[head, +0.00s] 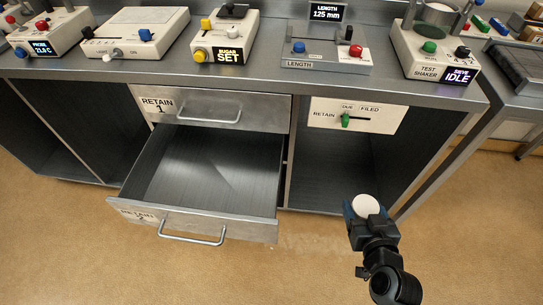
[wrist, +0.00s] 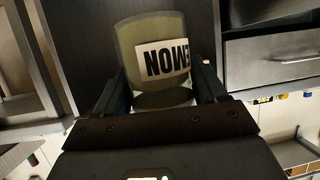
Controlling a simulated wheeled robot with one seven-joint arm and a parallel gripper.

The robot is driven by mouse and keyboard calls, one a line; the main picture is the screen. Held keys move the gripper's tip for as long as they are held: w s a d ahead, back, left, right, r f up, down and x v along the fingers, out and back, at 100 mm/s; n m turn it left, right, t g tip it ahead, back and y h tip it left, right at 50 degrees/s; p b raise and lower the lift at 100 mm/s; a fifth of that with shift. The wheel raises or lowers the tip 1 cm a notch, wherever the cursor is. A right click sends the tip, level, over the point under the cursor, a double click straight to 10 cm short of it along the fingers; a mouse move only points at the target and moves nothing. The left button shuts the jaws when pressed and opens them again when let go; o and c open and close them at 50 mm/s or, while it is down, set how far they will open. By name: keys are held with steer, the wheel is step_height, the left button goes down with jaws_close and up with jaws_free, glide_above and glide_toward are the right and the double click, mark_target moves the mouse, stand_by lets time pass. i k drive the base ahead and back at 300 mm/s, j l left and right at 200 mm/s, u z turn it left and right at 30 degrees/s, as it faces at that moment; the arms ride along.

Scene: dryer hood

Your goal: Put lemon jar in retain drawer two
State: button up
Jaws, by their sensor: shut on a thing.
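The lemon jar (wrist: 155,60) is a yellowish jar with a white label, part of whose black lettering shows upside down in the wrist view. My gripper (wrist: 162,88) is shut on it, with one finger on each side. In the head view my gripper (head: 364,212) is at the lower right, and the jar's white round top (head: 366,205) shows between the fingers. Retain drawer two (head: 222,165) is pulled open and its visible floor is empty. Its front has a bar handle (head: 192,240) and a label. The jar is to the right of the drawer, apart from it.
Retain drawer one (head: 262,110) is shut above the open drawer. A retain panel (head: 357,115) with a green lever hangs right of it, over an open bay. Several instruments, including the test shaker (head: 430,52), stand on the bench top (head: 260,62). The floor around the drawer front is clear.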

mark_target(201, 169)
steer(key=i+l+u, duration=0.5)
steer(key=u, duration=0.15)
steer(key=i+l+u, duration=0.2)
steer(key=l+u, duration=0.15)
steer(key=i+l+u, duration=0.1)
steer(key=l+u, duration=0.25)
steer(key=l, duration=0.2)
steer(key=i+l+u, duration=0.25)
steer(key=l, duration=0.05)
